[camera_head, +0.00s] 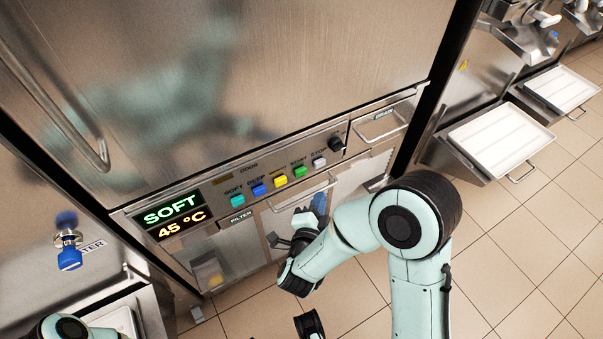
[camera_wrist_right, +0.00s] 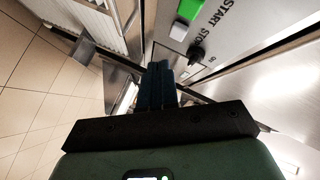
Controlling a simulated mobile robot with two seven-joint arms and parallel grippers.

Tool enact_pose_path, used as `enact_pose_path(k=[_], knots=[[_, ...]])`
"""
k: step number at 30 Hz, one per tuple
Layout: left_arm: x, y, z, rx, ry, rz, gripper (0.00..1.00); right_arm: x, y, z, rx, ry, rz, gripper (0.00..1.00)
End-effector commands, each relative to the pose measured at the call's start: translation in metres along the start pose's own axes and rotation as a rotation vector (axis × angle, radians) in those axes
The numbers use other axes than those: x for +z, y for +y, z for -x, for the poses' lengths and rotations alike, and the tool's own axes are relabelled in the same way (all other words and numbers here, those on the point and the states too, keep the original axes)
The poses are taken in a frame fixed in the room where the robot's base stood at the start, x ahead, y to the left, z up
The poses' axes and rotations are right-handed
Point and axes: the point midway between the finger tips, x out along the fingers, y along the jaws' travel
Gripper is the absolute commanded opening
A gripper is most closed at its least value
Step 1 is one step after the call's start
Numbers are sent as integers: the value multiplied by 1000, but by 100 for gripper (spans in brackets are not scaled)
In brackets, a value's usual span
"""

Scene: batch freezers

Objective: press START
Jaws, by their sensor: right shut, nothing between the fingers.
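The green START button (camera_head: 300,172) sits in a row on the freezer's control panel, between a yellow button and a white one. In the right wrist view the START button (camera_wrist_right: 190,8) is at the top edge, its label beside it. My right gripper (camera_head: 318,205) is shut and empty, in front of the freezer below the button row and apart from START. In the wrist view its dark blue fingers (camera_wrist_right: 158,84) lie together, below the buttons in the picture. A bit of my left arm shows at the bottom left; its gripper is out of view.
The white STOP button (camera_head: 319,162) and black knob (camera_head: 337,144) are right of START. Teal, blue and yellow buttons are left. A bar handle (camera_head: 302,197) runs under the panel. The display (camera_head: 172,216) reads SOFT, 45 °C. White trays (camera_head: 500,138) stand at right; tiled floor is open.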

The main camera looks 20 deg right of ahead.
Motion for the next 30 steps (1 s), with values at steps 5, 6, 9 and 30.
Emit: enact_pose_path(k=[5, 6, 9, 30], knots=[[2, 1, 2, 0, -6, 0, 0, 13, -13, -19, 2, 2, 0, 0], [3, 1, 2, 0, -7, 0, 0, 16, -15, -22, 1, 2, 0, 0], [2, 0, 1, 0, -5, 0, 0, 22, -20, -30, 2, 0, 0, 0], [0, 0, 0, 0, -1, 0, 0, 28, -27, -38, 2, -1, 2, 0]])
